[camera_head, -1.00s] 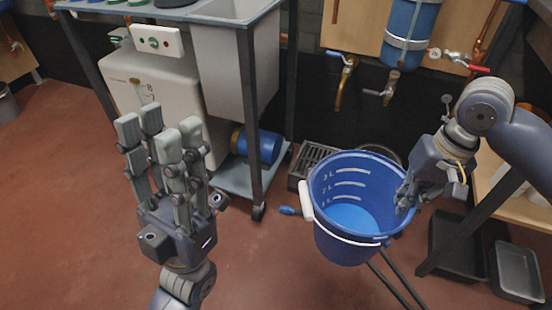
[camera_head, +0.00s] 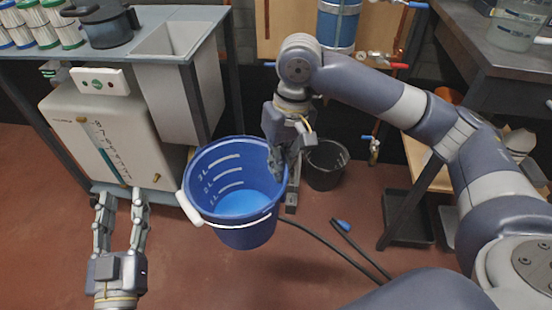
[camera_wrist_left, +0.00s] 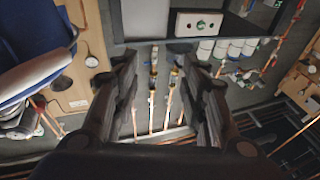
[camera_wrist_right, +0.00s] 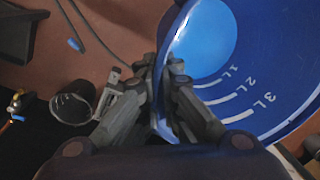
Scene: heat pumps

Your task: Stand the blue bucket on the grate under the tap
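The blue bucket (camera_head: 232,190) hangs in the air in the middle of the head view, upright, with litre marks inside and a white handle hanging at its front. My right gripper (camera_head: 279,165) is shut on its right rim; the right wrist view shows the fingers (camera_wrist_right: 168,95) on both sides of the bucket wall (camera_wrist_right: 225,85). My left gripper (camera_head: 120,205) is empty and open at the lower left, fingers apart; they also show apart in the left wrist view (camera_wrist_left: 150,85). The grate is mostly hidden behind the bucket and my right arm.
A black bucket (camera_head: 325,165) stands on the floor right of the blue bucket. A hose (camera_head: 335,245) lies in front. A sink bench (camera_head: 175,40) and white tank (camera_head: 115,135) stand left. A workbench (camera_head: 490,50) and black tray (camera_head: 408,222) are right.

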